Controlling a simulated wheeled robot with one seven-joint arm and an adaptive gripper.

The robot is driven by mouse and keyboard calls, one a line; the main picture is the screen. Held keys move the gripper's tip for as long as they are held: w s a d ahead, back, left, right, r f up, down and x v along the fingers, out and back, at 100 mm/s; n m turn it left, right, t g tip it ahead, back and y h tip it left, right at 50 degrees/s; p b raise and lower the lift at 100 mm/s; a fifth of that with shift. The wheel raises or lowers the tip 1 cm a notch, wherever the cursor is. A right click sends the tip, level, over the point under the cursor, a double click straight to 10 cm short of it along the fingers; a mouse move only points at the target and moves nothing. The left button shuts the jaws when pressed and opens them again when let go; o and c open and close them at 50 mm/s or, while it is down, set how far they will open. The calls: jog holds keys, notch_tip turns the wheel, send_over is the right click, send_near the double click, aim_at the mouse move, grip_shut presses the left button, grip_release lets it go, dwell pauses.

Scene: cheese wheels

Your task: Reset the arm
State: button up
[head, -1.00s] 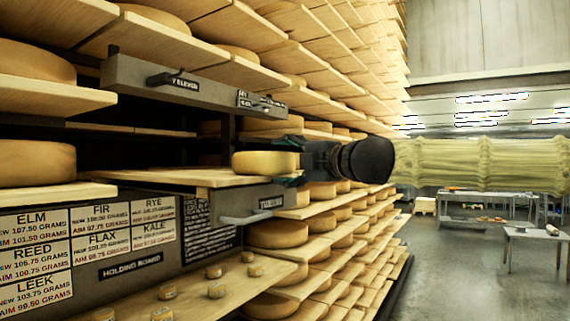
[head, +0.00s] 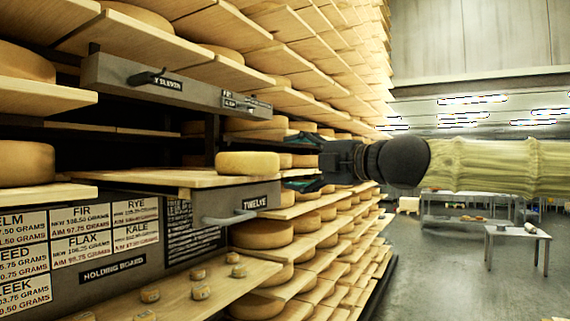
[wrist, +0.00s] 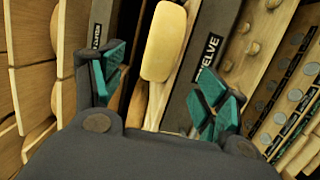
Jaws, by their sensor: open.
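My gripper (head: 300,157) is open and empty, to the right of a pale cheese wheel (head: 247,163) in the head view. The wheel sits at the right end of a pulled-out wooden board above the drawer front labelled TWELVE (head: 236,202). In the wrist view, my gripper's green fingertips (wrist: 163,85) are spread wide apart. The cheese (wrist: 164,42) lies beyond them, between the ELEVEN and TWELVE fronts, apart from both fingers.
The drawer front labelled ELEVEN (head: 170,88) juts out above. A holding board (head: 112,271) with name cards is below, near a shelf with several small pucks (head: 200,291). Racks of cheese wheels fill the left. Open floor and a metal table (head: 517,233) lie to the right.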

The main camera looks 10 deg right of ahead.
jog(key=shift+v, duration=1.75)
